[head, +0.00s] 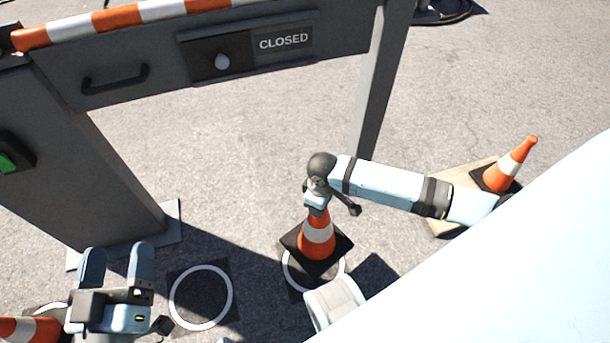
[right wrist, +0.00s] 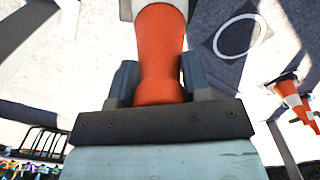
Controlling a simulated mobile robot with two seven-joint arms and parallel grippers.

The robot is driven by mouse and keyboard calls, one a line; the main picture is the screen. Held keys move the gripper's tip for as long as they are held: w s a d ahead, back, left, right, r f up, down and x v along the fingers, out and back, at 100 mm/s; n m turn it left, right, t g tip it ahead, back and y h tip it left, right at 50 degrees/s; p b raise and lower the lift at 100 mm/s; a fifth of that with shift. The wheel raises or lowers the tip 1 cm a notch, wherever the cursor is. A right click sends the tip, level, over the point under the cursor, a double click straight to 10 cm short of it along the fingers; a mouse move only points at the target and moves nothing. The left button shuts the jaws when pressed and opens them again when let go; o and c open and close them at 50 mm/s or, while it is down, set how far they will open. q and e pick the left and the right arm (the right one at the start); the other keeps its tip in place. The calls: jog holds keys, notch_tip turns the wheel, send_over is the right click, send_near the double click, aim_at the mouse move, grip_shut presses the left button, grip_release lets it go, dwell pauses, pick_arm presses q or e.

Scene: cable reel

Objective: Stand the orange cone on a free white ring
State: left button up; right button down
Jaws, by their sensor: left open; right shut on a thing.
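My right gripper (head: 317,207) is shut on the top of an orange cone (head: 317,238) with a white band and a black square base. The cone is upright over a white ring (head: 287,272), whose left and lower edges show past the base. I cannot tell whether the base touches the ground. In the right wrist view the cone's orange top (right wrist: 160,55) is between the fingers. A bare white ring (head: 201,297) on a dark square lies to the left. My left gripper (head: 116,262) is open and empty, left of that ring.
Another cone (head: 508,168) stands on a wooden board (head: 447,222) at the right. A third cone (head: 25,330) is partly cut off at the lower left, beside part of a ring. A grey barrier with a CLOSED sign (head: 283,40) and posts (head: 378,90) stands behind.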

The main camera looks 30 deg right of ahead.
aim_at(316, 231)
jog(key=shift+a, duration=0.25)
jog(key=shift+a+f, duration=0.1)
jog(key=shift+f, duration=0.3)
notch_tip(316, 231, down, 19)
jog(key=b, duration=0.9)
jog(key=shift+r+b, duration=0.1)
jog(key=shift+b, duration=0.2)
jog(key=shift+f, duration=0.3)
pick_arm(q)
notch_tip(316, 231, down, 8)
jog(key=m+g, duration=0.2)
jog(key=shift+w+f+g+h, duration=0.2)
jog(key=shift+w+g+h, duration=0.1)
jog(key=shift+w+g, duration=0.15)
pick_arm(e)
jog(key=shift+r, duration=0.1)
pick_arm(q)
jog(key=shift+d, duration=0.1)
pick_arm(e)
jog(key=c, duration=0.6)
grip_release()
